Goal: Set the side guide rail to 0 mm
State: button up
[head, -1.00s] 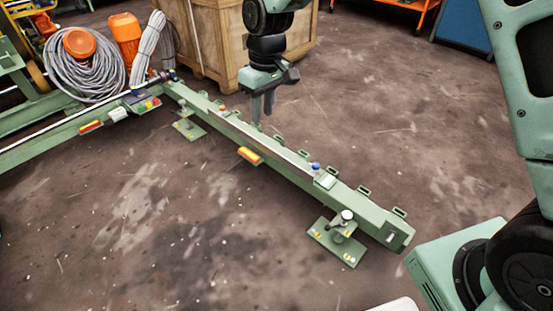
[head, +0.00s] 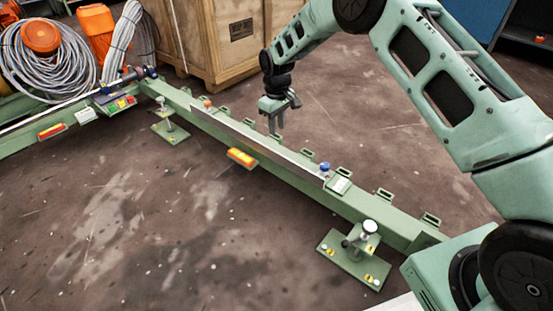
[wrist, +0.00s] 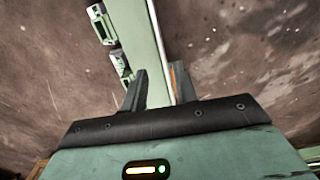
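The side guide rail appears to be the thin metal strip (head: 258,136) along the top of a green beam (head: 365,203). A copper-orange knob (head: 207,103) is at its far left end. A blue knob (head: 325,167) is at its near right end, beside a pale plate (head: 340,183) too small to read. My gripper (head: 277,124) points down at the beam's middle stretch and appears empty. In the wrist view its two fingers (wrist: 160,86) stand apart, with the strip (wrist: 159,42) passing beyond them. Whether the fingertips touch anything cannot be told.
An orange-yellow lamp (head: 242,157) is on the beam's near side. Footed supports (head: 352,258) stick out from the beam, and green brackets (head: 383,195) line its far edge. A wooden crate (head: 222,45) and coiled cables (head: 55,60) stand behind. Open floor lies in front.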

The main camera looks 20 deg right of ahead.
aim_at(277, 162)
notch_tip(277, 162, down, 14)
jog(key=b, duration=0.6)
jog(key=shift+r, duration=0.15)
grip_shut()
